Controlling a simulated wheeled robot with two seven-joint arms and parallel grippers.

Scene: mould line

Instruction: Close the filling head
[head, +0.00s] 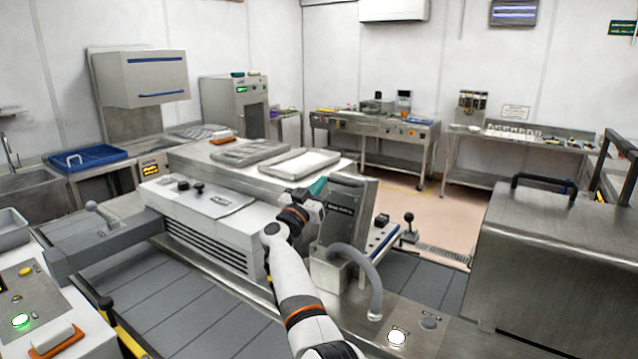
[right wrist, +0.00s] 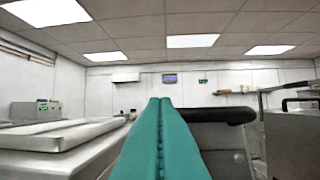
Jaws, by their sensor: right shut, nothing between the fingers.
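The filling head (head: 345,225) is a grey steel housing with a dark label plate, standing raised and slightly tilted at the middle of the machine line. A dark bar runs along its top edge. In the right wrist view a black rounded bar (right wrist: 222,115) sits just right of my fingers, above a grey panel (right wrist: 222,145). My right gripper (head: 318,186) is at the upper left of the head, its teal fingers shut together and empty. The fingers also fill the middle of the right wrist view (right wrist: 160,135). Whether they touch the bar I cannot tell. My left gripper is out of view.
A grey hose (head: 365,275) curves down in front of the head. Pale trays (head: 300,164) lie on the steel top behind it. A large steel hood (head: 560,240) with a black handle stands at the right. A lever with a black knob (head: 409,225) stands right of the head.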

